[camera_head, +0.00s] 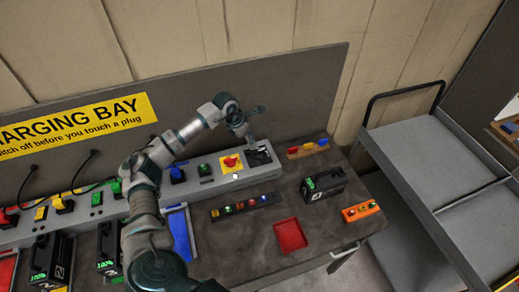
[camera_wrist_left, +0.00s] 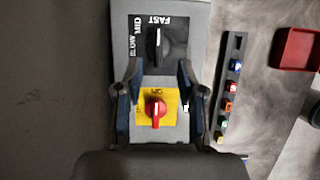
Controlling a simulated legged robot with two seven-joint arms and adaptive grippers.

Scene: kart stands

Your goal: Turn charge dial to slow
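The charge dial is a black knob (camera_wrist_left: 158,46) on a dark plate marked SLOW, MID and FAST. In the wrist view its pale line points toward the top of the picture, nearest FAST and MID; the exact setting is hard to tell. The dark dial plate (camera_head: 258,157) also shows in the head view at the right end of the grey charging strip. My left gripper (camera_head: 246,121) is above that end, fingers apart. In the wrist view the left gripper (camera_wrist_left: 158,72) is open and empty, its fingertips just short of the dial. My right gripper is not in view.
A red switch on a yellow plate (camera_head: 231,162) sits beside the dial, between my fingers in the wrist view. A strip of coloured buttons (camera_head: 245,206), a red tray (camera_head: 290,235) and a black battery (camera_head: 324,186) are on the table. A grey cart (camera_head: 410,150) stands right.

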